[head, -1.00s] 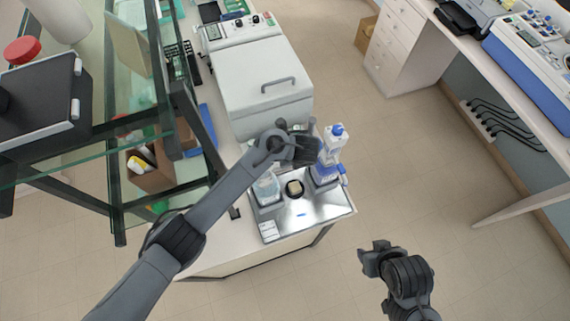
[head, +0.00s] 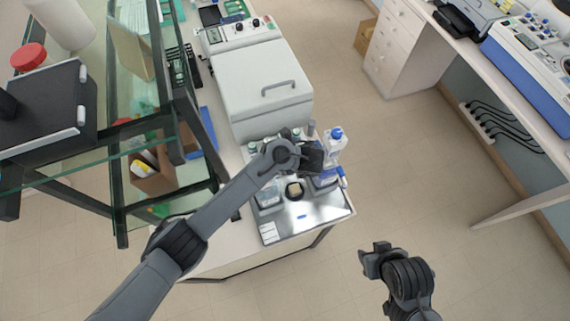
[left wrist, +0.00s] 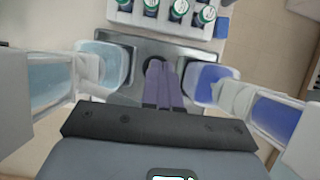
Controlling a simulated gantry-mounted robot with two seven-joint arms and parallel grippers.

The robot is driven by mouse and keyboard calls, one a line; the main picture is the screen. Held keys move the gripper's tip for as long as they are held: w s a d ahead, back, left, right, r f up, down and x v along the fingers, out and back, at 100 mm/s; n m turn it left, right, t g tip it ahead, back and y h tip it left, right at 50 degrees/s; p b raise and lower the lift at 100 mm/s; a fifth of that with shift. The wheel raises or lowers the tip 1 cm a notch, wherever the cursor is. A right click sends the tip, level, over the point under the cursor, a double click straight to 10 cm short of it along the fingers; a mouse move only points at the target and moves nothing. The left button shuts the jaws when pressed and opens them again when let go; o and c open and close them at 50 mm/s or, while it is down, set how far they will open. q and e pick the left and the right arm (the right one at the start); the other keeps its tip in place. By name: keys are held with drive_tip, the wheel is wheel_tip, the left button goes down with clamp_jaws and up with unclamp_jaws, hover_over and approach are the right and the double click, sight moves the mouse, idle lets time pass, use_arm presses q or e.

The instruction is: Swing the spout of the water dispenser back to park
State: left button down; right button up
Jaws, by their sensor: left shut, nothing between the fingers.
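In the head view my left gripper (head: 312,158) hangs over the back of the metal tray (head: 290,222), close to a white bottle with a blue cap (head: 335,138). In the left wrist view its fingers (left wrist: 160,72) are shut and empty, between a pale-blue trough (left wrist: 104,62) and a violet-blue trough (left wrist: 207,82). A clear bottle with light-blue liquid (left wrist: 48,80) stands at left, another with deep-blue liquid (left wrist: 278,115) at right. I cannot tell which is the water dispenser; no spout shows clearly. My right gripper (head: 375,258) is over the floor, its jaws unclear.
A rack of green-capped vials (left wrist: 178,10) stands behind the tray. A white lidded machine (head: 264,88) is behind, and glass shelving (head: 130,160) is close at left.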

use_arm(q)
drive_tip(key=shift+s, duration=0.1)
idle(0.3)
drive_tip(key=shift+s+d+p, duration=0.25)
drive_tip(key=shift+s+p, duration=0.1)
drive_tip(key=shift+s, duration=0.15)
drive_tip(key=shift+s+d+p, duration=0.2)
drive_tip(key=shift+s+p, duration=0.15)
drive_tip(key=shift+s, duration=0.15)
drive_tip(key=shift+s, duration=0.1)
drive_tip(key=shift+s+d+p, duration=0.15)
drive_tip(key=shift+s+p, duration=0.6)
drive_tip(key=shift+s, duration=0.25)
